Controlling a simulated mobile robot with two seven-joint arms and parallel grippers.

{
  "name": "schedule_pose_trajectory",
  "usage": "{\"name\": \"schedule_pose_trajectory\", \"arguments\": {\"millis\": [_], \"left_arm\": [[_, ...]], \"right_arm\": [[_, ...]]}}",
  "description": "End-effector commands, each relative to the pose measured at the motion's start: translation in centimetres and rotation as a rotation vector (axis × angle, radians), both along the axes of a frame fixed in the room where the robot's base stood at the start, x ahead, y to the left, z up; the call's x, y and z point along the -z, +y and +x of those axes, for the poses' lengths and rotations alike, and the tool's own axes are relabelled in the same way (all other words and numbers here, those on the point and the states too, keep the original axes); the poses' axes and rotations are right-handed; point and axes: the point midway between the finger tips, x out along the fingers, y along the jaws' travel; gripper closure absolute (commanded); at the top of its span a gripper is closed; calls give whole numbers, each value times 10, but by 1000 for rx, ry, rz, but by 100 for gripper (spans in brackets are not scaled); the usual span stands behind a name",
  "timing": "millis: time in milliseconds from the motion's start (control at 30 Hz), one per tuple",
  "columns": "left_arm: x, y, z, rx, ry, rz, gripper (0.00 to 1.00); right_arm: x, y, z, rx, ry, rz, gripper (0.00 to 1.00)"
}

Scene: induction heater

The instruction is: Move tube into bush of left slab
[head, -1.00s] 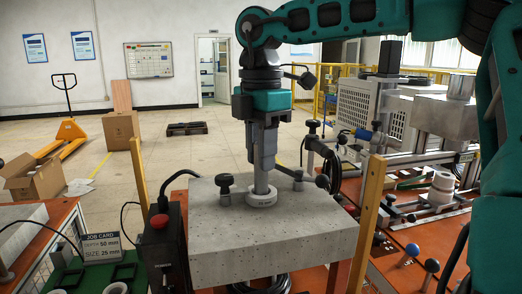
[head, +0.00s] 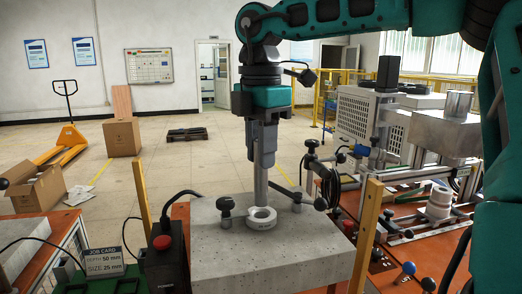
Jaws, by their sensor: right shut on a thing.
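My right gripper (head: 263,142) hangs above the middle of a grey speckled slab (head: 310,247), shut on a grey metal tube (head: 261,184). The tube is upright, pointing down. A white ring-shaped bush (head: 261,222) lies on the slab's top, and its opening shows from above. The tube's lower end is just over or behind the bush's opening; the exact gap is hard to tell. Another grey slab (head: 18,254) is cut off at the left edge. My left gripper is not in view.
Dark-knobbed clamps (head: 226,206) stand on the slab on both sides of the bush. A control box with a red button (head: 162,242) is to the left, near a job card (head: 103,262). Wooden posts (head: 366,232) flank the slab. Machinery (head: 438,140) fills the right.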

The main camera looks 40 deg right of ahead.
Motion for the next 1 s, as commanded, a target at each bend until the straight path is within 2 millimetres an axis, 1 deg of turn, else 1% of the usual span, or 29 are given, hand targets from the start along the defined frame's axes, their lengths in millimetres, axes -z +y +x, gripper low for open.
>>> {"name": "schedule_pose_trajectory", "arguments": {"millis": [33, 333, 733, 1000], "left_arm": [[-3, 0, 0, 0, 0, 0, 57], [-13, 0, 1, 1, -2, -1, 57], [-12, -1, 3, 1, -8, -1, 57], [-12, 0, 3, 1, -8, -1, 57]], "right_arm": [[-5, 0, 0, 0, -2, 0, 100], [-20, 0, 0, 1, -1, 1, 100], [-37, 0, 0, 0, -1, 1, 100], [-40, 0, 0, 0, -1, 1, 100]]}}
